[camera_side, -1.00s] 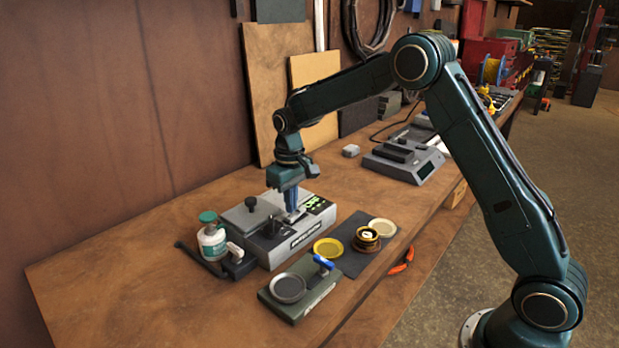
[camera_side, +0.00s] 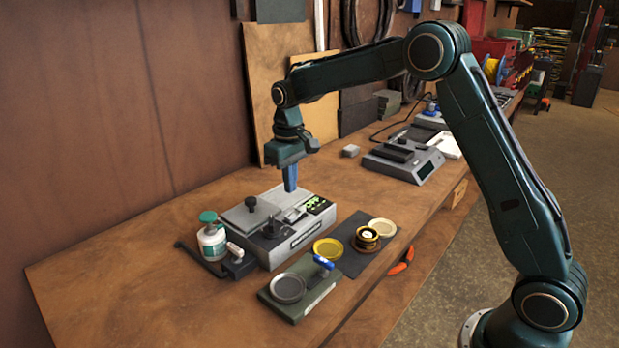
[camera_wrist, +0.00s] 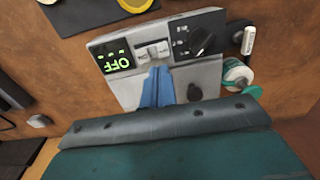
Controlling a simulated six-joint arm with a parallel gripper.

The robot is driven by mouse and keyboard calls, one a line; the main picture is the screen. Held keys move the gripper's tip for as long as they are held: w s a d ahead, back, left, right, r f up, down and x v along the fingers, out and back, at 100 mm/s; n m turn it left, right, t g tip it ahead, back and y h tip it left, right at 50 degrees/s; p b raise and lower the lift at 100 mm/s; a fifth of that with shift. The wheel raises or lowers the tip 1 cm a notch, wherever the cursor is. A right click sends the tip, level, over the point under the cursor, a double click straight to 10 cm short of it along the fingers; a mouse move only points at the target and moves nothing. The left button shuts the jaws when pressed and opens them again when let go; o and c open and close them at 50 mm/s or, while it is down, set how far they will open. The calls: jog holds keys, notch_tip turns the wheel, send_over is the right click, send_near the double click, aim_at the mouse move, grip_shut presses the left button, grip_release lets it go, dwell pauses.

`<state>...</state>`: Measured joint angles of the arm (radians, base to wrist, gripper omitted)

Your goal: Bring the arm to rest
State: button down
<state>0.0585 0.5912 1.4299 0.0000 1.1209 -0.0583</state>
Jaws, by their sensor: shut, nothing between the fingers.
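My gripper (camera_side: 290,178) hangs fingers down above the grey machine box (camera_side: 276,247), apart from it. Its blue fingers are closed together with nothing between them; they also show in the wrist view (camera_wrist: 157,88). The box has a dark knob and a hinged grey plate with a black knob on top. Its green-lit display (camera_wrist: 117,62) reads "OFF" in the wrist view. A light switch or lever (camera_wrist: 152,52) sits beside the display, close to the fingertips in that picture.
A white jar with a green lid (camera_side: 211,238) stands left of the box. A green fixture with a round dish (camera_side: 288,288) is in front. Yellow dishes (camera_side: 327,248) lie to the right on and beside a dark mat. A grey scale-like device (camera_side: 404,160) sits farther back.

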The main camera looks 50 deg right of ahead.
jog(key=shift+r, duration=0.35)
jog(key=s+a+r+t, duration=0.2)
jog(key=s+r+t, duration=0.1)
jog(key=s+r, duration=1.05)
jog(key=s+f+t, duration=0.1)
jog(key=s, duration=0.9)
jog(key=s+a+f+t, duration=0.1)
jog(key=s+f, duration=0.1)
jog(key=s, duration=0.8)
jog(key=shift+s+f+t, duration=0.3)
jog(key=shift+s, duration=0.1)
